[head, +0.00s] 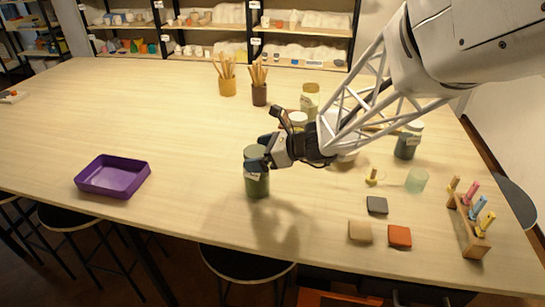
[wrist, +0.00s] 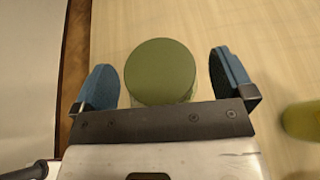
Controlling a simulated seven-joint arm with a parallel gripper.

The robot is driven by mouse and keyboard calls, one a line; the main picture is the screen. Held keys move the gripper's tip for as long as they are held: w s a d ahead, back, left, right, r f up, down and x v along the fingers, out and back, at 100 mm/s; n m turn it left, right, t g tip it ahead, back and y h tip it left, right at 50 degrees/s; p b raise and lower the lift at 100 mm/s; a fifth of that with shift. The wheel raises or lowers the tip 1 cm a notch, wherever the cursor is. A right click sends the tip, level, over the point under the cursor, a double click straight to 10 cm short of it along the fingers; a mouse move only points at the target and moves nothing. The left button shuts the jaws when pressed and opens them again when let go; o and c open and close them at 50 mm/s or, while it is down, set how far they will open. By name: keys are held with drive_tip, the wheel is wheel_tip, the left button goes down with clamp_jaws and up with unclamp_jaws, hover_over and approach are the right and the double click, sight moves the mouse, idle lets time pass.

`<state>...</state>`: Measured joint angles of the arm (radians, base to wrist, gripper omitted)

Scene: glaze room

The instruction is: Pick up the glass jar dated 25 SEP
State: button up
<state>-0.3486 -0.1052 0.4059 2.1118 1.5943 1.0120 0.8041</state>
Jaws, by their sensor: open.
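A glass jar with a green lid and dark green contents (head: 257,186) stands upright near the table's front middle. Its pale label is too small to read. My gripper (head: 259,158) is at the jar's upper part, with blue fingers open. In the wrist view the round green lid (wrist: 160,70) lies between the two fingers of my gripper (wrist: 162,66), with a gap on each side. Other jars stand to the right: a yellow-green one (head: 310,100), a white-lidded one (head: 298,118) and a dark one with a pale lid (head: 407,147). Their dates are not readable.
A purple tray (head: 92,187) lies at left. Two cups of sticks, yellow (head: 228,88) and brown (head: 260,95), stand behind. The table's left-middle is clear.

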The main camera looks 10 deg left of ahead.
drive_tip(key=shift+a+f, duration=0.25)
drive_tip(key=shift+a, duration=0.2)
drive_tip(key=shift+c, duration=0.3)
clamp_jaws()
idle(0.4)
drive_tip(key=shift+r, duration=5.1)
